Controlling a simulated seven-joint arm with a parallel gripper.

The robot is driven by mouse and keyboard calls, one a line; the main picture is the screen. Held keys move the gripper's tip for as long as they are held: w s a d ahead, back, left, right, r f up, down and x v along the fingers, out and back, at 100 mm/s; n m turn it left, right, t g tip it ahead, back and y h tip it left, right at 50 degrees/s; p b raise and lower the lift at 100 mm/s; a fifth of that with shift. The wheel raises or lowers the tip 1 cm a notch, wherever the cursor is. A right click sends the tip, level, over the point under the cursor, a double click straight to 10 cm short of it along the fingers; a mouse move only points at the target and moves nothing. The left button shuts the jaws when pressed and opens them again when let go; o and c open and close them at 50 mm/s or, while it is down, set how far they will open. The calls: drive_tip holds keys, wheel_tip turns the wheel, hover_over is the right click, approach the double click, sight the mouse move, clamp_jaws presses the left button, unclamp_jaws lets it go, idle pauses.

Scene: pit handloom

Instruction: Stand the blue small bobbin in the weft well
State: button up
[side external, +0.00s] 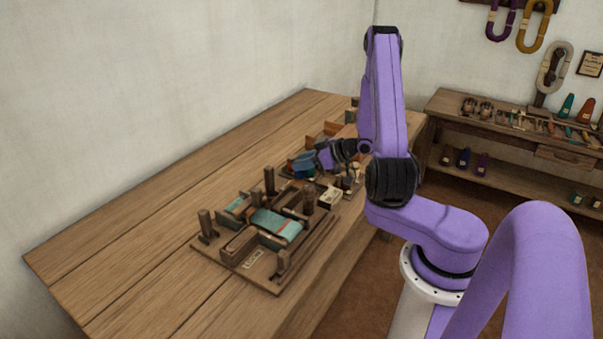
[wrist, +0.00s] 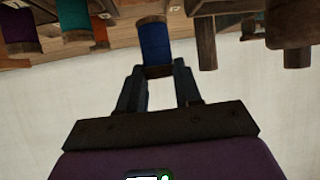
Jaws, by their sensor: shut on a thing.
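The blue small bobbin (wrist: 154,43) is between the fingertips of my gripper (wrist: 157,73) in the wrist view, with its brown end at the tips. My gripper is shut on it. In the side external view my gripper (side external: 330,157) is over the far part of the bench, beyond the small loom (side external: 278,222). Blue items (side external: 303,166) show just left of it there, but I cannot tell whether the held bobbin is among them. I cannot pick out the weft well for certain in either view.
The wrist view shows purple (wrist: 18,30), teal (wrist: 75,16) and orange (wrist: 99,30) bobbins at the left. A wooden post (wrist: 205,45) and a dark spool (wrist: 288,25) are at the right. The bench (side external: 140,240) left of the loom is clear.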

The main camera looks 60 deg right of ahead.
sight(301, 173)
drive_tip(key=shift+w+d+f, duration=0.3)
drive_tip(key=shift+w+f, duration=0.25)
drive_tip(key=shift+f, duration=0.2)
drive_tip(key=shift+w+d+f, duration=0.1)
drive_tip(key=shift+w+f, duration=0.05)
drive_tip(key=shift+f, duration=1.5)
drive_tip(key=shift+f, duration=0.15)
drive_tip(key=o, duration=1)
